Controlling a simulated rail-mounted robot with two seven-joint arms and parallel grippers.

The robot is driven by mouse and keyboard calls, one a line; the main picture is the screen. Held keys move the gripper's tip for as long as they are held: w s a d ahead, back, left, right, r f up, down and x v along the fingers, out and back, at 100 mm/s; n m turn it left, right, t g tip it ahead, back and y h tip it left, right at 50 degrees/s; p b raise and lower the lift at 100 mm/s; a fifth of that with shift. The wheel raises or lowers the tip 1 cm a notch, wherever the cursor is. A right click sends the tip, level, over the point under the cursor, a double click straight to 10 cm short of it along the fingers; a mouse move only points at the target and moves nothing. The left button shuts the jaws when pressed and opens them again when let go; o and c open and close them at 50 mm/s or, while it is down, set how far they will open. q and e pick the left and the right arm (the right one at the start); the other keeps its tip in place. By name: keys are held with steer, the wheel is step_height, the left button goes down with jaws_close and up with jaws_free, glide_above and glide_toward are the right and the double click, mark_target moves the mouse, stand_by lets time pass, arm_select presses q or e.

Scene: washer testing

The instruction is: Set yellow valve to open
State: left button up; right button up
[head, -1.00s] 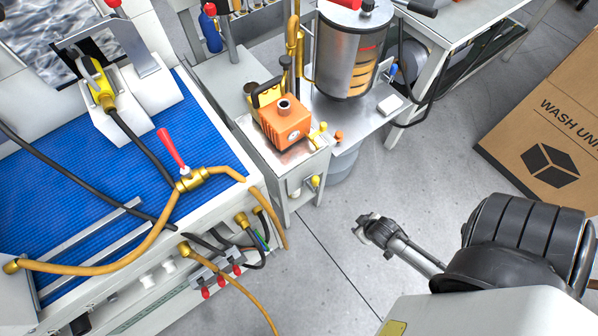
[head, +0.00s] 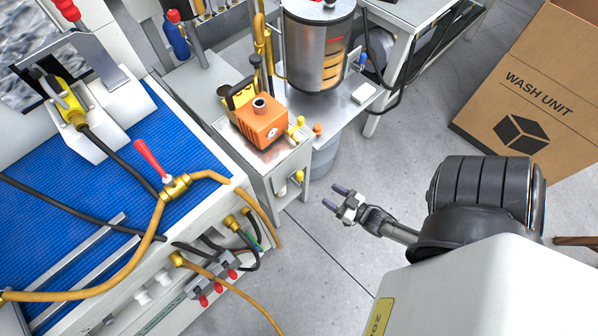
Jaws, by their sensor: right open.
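A yellow valve handle (head: 297,127) sits at the right side of the orange pump (head: 261,121) on the metal cart. Another small yellow knob (head: 298,176) is lower, on the front of the same cart. I cannot tell which of the two is the task's valve, or their exact settings. My right gripper (head: 335,197) is open and empty over the grey floor, to the right of the cart and apart from both yellow parts. Its two dark fingers point left toward the cart. My left gripper is out of view.
A brass valve with a red lever (head: 152,162) and orange hose stands on the blue-topped bench (head: 60,195) at left. A steel tank (head: 318,50) is behind the pump. A cardboard box (head: 535,95) stands at right.

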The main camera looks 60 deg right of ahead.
mark_target(299, 176)
steer(key=w+b, duration=0.1)
steer(key=w, duration=0.3)
steer(key=w+d+b, duration=0.1)
steer(key=w, duration=0.3)
steer(key=w+b, duration=0.1)
steer(key=w, duration=0.3)
steer(key=shift+d, duration=0.35)
steer(key=shift+w+d, duration=0.1)
steer(key=shift+w, duration=0.6)
steer(key=shift+c, duration=0.2)
jaws_close()
